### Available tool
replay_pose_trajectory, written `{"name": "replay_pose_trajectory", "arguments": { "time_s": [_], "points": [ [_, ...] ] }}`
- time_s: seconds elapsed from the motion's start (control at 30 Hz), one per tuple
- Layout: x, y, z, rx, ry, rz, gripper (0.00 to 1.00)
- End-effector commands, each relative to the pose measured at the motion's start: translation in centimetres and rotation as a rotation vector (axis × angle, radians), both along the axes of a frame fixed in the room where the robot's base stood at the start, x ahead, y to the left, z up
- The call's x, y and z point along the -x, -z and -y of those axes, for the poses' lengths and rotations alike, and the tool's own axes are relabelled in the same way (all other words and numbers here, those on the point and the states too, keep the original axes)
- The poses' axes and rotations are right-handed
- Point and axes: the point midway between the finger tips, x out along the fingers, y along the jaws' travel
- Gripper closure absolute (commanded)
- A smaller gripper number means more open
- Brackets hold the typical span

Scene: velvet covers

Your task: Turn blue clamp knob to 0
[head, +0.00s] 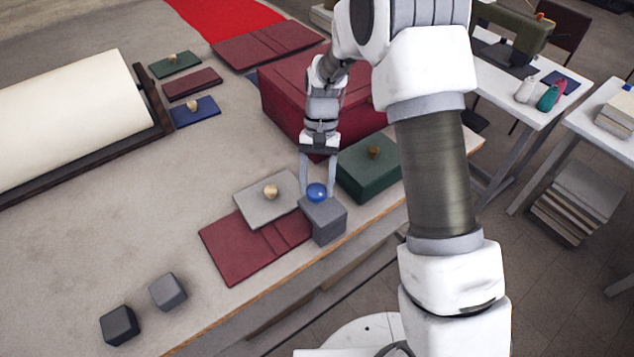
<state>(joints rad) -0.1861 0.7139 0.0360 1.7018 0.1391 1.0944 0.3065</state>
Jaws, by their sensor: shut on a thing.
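The blue clamp knob (317,192) is a small round knob on top of a grey block (324,221) near the table's front edge. My gripper (318,190) points down over it, one finger on each side, and is shut on the knob. Any scale or mark around the knob, such as a 0, is too small or hidden to read, so I cannot tell its angle.
A grey board with a brass knob (251,196) lies on a dark red folder (226,259) just left of the block. A green box (369,170) stands close on the right, a large red box (284,98) behind. Two dark cubes (168,291) sit front left.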

Motion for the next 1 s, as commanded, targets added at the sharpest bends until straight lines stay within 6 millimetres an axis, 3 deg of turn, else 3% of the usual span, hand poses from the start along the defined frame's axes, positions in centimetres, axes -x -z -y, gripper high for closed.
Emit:
{"name": "replay_pose_trajectory", "arguments": {
  "time_s": [0.03,0.07,0.2,0.53,0.67,1.0],
  "points": [
    [0.0,-0.1,0.0,-0.001,-0.003,0.001,0.96],
    [0.0,-0.1,0.0,-0.001,-0.003,0.001,0.39],
    [0.0,0.0,0.0,-0.001,-0.002,0.0,0.14],
    [0.0,-0.1,0.0,0.0,0.0,0.0,0.12],
    [-0.5,-1.1,0.1,-0.001,0.0,0.002,0.12],
    [-3.4,-8.1,0.6,-0.001,0.001,0.006,0.12]
  ]
}}
